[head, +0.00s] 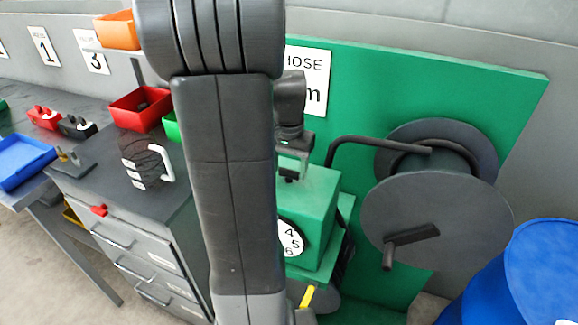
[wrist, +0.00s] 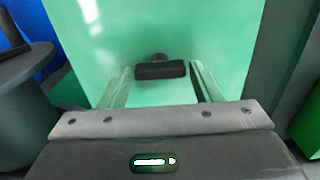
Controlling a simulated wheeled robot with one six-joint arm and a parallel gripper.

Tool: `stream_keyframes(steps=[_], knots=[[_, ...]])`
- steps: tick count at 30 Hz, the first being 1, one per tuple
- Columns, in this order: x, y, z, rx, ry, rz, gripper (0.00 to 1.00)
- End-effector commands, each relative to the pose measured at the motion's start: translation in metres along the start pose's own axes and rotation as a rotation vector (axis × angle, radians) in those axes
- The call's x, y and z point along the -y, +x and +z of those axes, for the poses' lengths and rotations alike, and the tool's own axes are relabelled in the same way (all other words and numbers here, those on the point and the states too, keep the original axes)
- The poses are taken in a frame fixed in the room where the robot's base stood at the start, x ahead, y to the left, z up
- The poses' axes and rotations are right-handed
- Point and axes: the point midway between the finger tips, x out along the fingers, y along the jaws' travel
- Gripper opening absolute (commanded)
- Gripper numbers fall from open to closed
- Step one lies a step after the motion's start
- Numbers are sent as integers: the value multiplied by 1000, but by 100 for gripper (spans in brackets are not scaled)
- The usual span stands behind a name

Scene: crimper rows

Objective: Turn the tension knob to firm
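The tension knob, a black bar-shaped handle (wrist: 160,70), stands on the pale green top of the green box (wrist: 150,30). My gripper (wrist: 161,66) is open in the wrist view, with one finger to the left of the bar and one to the right. Gaps show between the bar's ends and the fingers; I cannot tell how far down the fingertips reach. In the head view my gripper (head: 292,168) points down over the green box (head: 318,190). A white dial with 4, 5 and 6 (head: 290,238) shows on its front, partly hidden by my arm.
A hose reel with a crank (head: 435,215) stands right of the box, before a green panel (head: 420,90). A blue drum (head: 535,270) is at the lower right. A drawer cabinet (head: 150,255) with a dark mug (head: 140,160) and red bin (head: 140,108) is left.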

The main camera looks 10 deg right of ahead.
Motion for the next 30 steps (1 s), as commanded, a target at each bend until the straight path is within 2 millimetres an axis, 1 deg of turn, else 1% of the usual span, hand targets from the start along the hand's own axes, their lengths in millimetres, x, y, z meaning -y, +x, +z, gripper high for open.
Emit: stream_keyframes(steps=[1,2,10,14,17,24,30], knots=[[0,0,0,0,0,0,68],[0,0,0,0,0,0,73],[0,0,1,2,-1,0,73],[0,-8,0,0,-1,-1,73],[0,-24,0,-3,-1,-2,73],[0,-79,-1,-4,-1,-2,73],[0,-117,0,-2,-1,-1,73]])
